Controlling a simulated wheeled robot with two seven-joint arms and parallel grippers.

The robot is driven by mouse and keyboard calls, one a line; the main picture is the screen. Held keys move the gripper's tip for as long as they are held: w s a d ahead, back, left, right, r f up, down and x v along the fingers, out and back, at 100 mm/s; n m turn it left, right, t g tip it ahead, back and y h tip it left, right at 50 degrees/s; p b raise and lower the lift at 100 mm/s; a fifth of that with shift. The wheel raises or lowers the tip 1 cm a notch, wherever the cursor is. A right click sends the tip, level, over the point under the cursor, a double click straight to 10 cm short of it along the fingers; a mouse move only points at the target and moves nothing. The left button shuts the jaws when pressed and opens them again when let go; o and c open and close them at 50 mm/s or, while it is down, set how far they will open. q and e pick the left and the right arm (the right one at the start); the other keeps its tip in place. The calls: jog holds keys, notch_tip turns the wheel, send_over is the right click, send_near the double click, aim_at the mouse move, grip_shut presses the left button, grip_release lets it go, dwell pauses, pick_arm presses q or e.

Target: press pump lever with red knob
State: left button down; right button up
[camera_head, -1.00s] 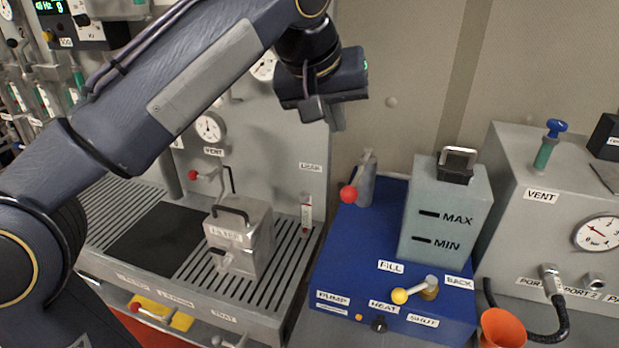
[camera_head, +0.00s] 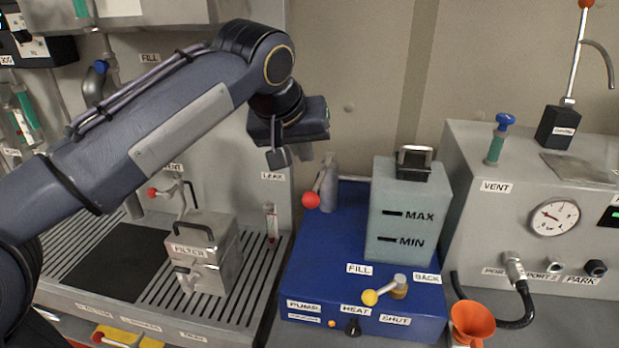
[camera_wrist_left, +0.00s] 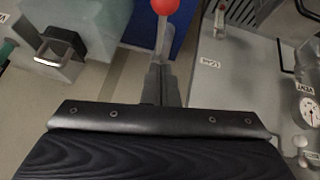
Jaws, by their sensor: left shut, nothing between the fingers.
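The pump lever's red knob (camera_head: 311,200) stands at the back left of the blue base, in front of a grey pump cylinder (camera_head: 329,188). My left gripper (camera_head: 291,157) is shut and empty, above and slightly left of the knob in the head view, apart from it. In the left wrist view the red knob (camera_wrist_left: 165,5) shows at the top edge, on its grey lever, beyond my shut fingers (camera_wrist_left: 161,75). The fingers partly cover the pump there. My right gripper is not in view.
A grey tank (camera_head: 402,215) with MAX and MIN marks stands right of the pump. A yellow-knobbed lever (camera_head: 371,297) is at the base's front. A metal filter box (camera_head: 207,258) stands left on a slatted tray. An orange funnel (camera_head: 472,322) is at front right.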

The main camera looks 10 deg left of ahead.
aim_at(315, 186)
pick_arm(q)
jog(key=shift+w+d+f, duration=0.1)
jog(key=shift+d+f, duration=0.05)
jog(key=shift+f, duration=0.75)
jog(key=shift+s+d+f, duration=0.1)
jog(key=shift+d+f, duration=0.1)
jog(key=shift+f, duration=0.7)
jog(key=shift+w+d+f, duration=0.1)
jog(key=shift+d+f, duration=0.05)
jog(key=shift+f, duration=0.75)
